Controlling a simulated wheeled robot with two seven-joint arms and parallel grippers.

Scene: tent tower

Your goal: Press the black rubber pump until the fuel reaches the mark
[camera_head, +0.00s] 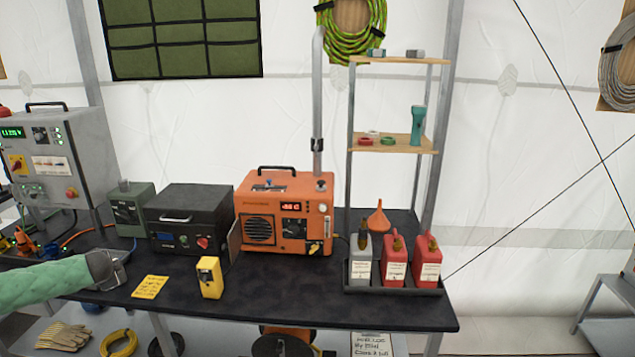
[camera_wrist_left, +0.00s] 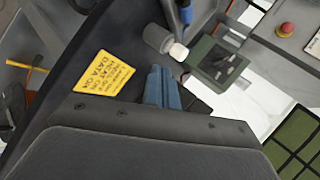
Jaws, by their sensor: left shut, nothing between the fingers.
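An orange heater-like unit (camera_head: 285,215) with a lit red display, a round dial and a flue pipe stands at the back middle of the dark table. Small fittings sit on its top. I cannot make out a black rubber pump or a fuel mark for certain in either view. My left gripper (camera_head: 119,268) is over the left part of the table, well left of the orange unit. In the left wrist view its blue-grey fingers (camera_wrist_left: 163,88) are together with nothing between them. My right gripper is not in view.
A black box (camera_head: 188,222), a green box (camera_head: 130,212) and a yellow device (camera_head: 209,278) stand on the table. A yellow note (camera_head: 150,287) lies near my left gripper. A black tray (camera_head: 395,290) at right holds red and grey cans. The table's front middle is clear.

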